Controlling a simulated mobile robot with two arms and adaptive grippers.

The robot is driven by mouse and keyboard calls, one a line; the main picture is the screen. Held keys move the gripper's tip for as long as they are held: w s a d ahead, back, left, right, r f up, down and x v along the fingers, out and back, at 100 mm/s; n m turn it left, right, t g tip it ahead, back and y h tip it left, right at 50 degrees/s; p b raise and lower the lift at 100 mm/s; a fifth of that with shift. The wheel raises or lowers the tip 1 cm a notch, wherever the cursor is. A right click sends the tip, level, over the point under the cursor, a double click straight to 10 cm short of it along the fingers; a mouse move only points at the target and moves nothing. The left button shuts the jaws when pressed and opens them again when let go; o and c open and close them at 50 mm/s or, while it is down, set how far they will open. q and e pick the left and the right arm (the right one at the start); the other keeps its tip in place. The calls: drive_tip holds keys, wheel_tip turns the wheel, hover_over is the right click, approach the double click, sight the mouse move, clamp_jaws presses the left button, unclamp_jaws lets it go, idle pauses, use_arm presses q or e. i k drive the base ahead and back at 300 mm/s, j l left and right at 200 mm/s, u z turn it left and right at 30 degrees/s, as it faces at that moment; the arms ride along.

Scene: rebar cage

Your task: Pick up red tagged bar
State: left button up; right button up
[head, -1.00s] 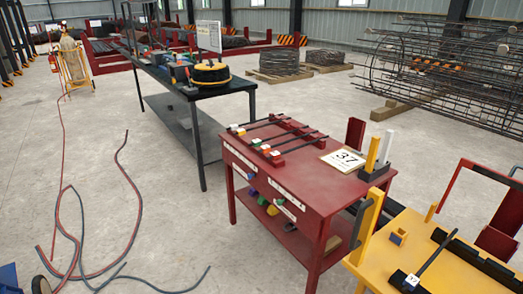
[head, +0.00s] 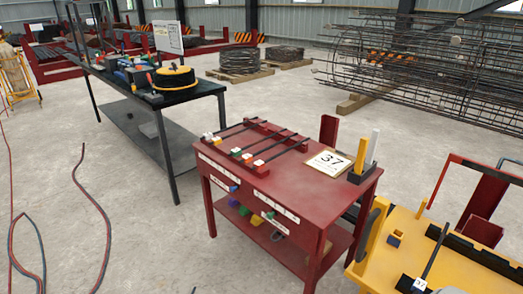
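Several thin dark bars (head: 273,145) lie side by side on red supports on top of the red table (head: 308,190). Their near ends carry small tags with white faces. A green tag (head: 236,151) is in the middle and a yellowish one (head: 207,136) is at the far left. The nearest end tag (head: 259,165) has a white face with red around it. Neither of my grippers is in view.
A yellow bench (head: 415,262) is at right, a dark workbench (head: 185,97) behind left. Hoses (head: 97,208) lie on the floor.

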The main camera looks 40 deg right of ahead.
sight(258, 165)
drive_tip(key=i+j, duration=0.1)
drive_tip(key=i, duration=3.2)
drive_tip(key=i+z, duration=0.15)
drive_tip(key=z, duration=0.35)
drive_tip(key=i+z, duration=0.15)
drive_tip(key=z, duration=0.3)
drive_tip(key=i+j+z, duration=0.1)
drive_tip(key=z, duration=2.2)
